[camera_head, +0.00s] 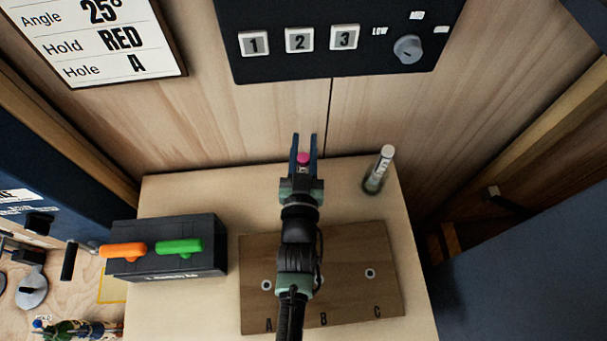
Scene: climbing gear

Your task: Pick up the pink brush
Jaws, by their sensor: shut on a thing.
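My gripper (304,157) is in the head view, above the far part of the wooden table, with its two blue fingers pointing toward the back wall. It is shut on the pink brush (303,158). Only a small pink end and a pale bit below it show between the fingers. The rest of the brush is hidden by the gripper. I cannot tell its height above the table.
A wooden board (345,297) with holes lettered A, B and C lies under my arm. A dark box (166,262) at left has orange (124,250) and green (179,246) handles. A white-capped clear tube (378,170) stands right. A button panel (335,70) is behind.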

